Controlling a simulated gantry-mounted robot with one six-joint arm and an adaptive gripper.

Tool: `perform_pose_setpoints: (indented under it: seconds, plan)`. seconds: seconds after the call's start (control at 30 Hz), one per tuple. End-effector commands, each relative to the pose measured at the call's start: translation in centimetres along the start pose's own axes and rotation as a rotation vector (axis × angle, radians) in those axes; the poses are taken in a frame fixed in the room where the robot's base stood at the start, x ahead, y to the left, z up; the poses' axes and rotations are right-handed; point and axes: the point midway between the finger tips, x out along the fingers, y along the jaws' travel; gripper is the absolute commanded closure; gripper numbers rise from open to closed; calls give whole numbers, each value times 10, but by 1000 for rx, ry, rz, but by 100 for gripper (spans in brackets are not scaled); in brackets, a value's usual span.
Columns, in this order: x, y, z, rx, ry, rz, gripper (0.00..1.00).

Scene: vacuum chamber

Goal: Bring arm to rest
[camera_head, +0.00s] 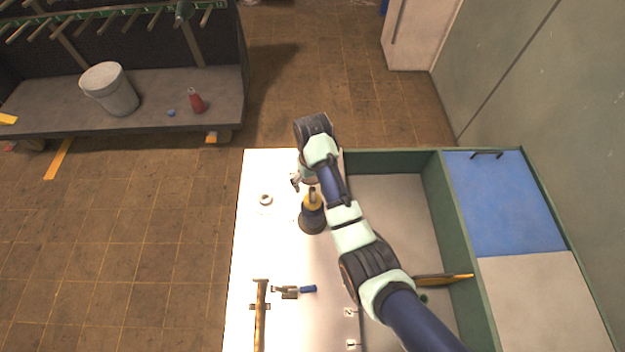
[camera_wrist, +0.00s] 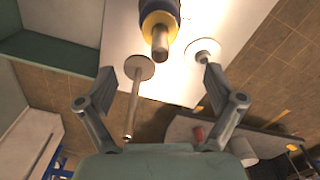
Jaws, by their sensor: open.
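My arm reaches over the white table (camera_head: 247,240) from the lower right in the head view. My gripper (camera_head: 296,181) hangs over the table's far part, partly hidden by my wrist. In the wrist view my gripper (camera_wrist: 159,76) has its two fingers spread wide, with nothing held between them. A black and yellow object (camera_head: 312,222) stands on the table beside my arm, and it also shows at the top of the wrist view (camera_wrist: 160,22). A small pale ring-like piece (camera_head: 265,199) lies to its left. A disc with a long rod (camera_wrist: 133,95) shows between the fingers.
A long-handled tool (camera_head: 260,315) and a blue-handled tool (camera_head: 308,289) lie on the near table. A green-walled bin (camera_head: 435,190) with a yellow item (camera_head: 440,279) is at right. A bucket (camera_head: 112,90) and red bottle (camera_head: 197,101) stand on a far-left bench.

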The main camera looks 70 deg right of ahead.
Motion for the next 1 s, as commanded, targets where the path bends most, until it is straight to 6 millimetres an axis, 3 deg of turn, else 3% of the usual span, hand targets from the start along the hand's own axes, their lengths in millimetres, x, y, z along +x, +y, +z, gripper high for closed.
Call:
perform_pose_setpoints:
  seconds: [0.87,0.97,1.0]
  plan:
    - [-1,0,0,0,0,0,8]
    - [-4,-22,-2,-39,47,2,8]
    - [-9,-41,-4,-73,92,1,8]
